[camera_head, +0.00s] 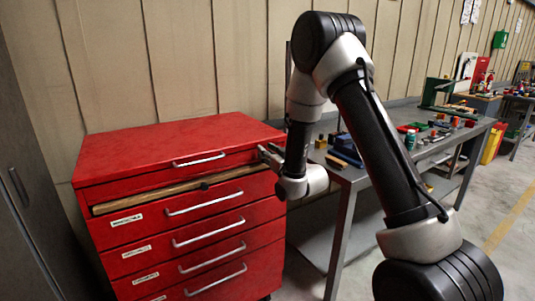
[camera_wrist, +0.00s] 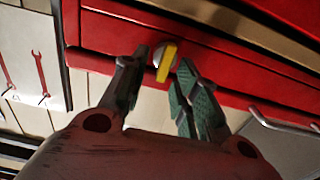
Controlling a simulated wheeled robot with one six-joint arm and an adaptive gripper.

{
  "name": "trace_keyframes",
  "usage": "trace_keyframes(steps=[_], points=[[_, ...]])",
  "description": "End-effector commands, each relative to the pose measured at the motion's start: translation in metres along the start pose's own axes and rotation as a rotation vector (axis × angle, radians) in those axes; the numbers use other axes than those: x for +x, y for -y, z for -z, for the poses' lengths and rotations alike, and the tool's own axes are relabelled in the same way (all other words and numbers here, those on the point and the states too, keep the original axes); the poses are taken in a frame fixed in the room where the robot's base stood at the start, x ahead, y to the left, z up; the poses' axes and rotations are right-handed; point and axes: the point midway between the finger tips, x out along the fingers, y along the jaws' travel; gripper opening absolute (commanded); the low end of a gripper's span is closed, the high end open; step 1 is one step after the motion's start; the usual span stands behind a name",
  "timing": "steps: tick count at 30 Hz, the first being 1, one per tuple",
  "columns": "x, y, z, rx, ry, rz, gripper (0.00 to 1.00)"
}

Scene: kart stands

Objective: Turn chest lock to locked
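The red tool chest (camera_head: 190,135) stands against the wall, with several drawers and silver bar handles. In the wrist view its red front (camera_wrist: 112,35) carries the lock (camera_wrist: 164,62), a round silver disc with a yellow tab across it. The tab is tilted slightly from the vertical of the picture. My gripper (camera_wrist: 162,66) is open, with one dark green finger on each side of the lock; I cannot tell whether either touches it. In the head view my gripper (camera_head: 268,155) is at the chest's upper right front, and I cannot make out the lock there.
A grey workbench (camera_head: 350,175) with tools and small parts stands close to the chest's right side. A wooden strip (camera_head: 150,198) runs along the chest front below the top drawer. A grey cabinet (camera_head: 25,180) is at the left. Open floor lies at the right.

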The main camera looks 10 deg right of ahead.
Motion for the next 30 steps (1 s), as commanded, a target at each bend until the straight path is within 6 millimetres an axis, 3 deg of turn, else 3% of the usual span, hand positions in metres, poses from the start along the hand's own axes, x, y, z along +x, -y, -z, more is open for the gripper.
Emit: trace_keyframes(steps=[7, 12, 23, 30], points=[[0.0007, 0.0001, -0.0003, 0.0, 0.001, 0.0, 0.29], [0.0006, 0.0001, -0.0003, 0.0, 0.001, 0.0, 0.0], [0.0005, 0.0005, -0.0003, -0.018, 0.001, 0.0, 0.0], [0.0005, 0.0026, -0.0006, -0.123, 0.001, 0.001, 0.0]])
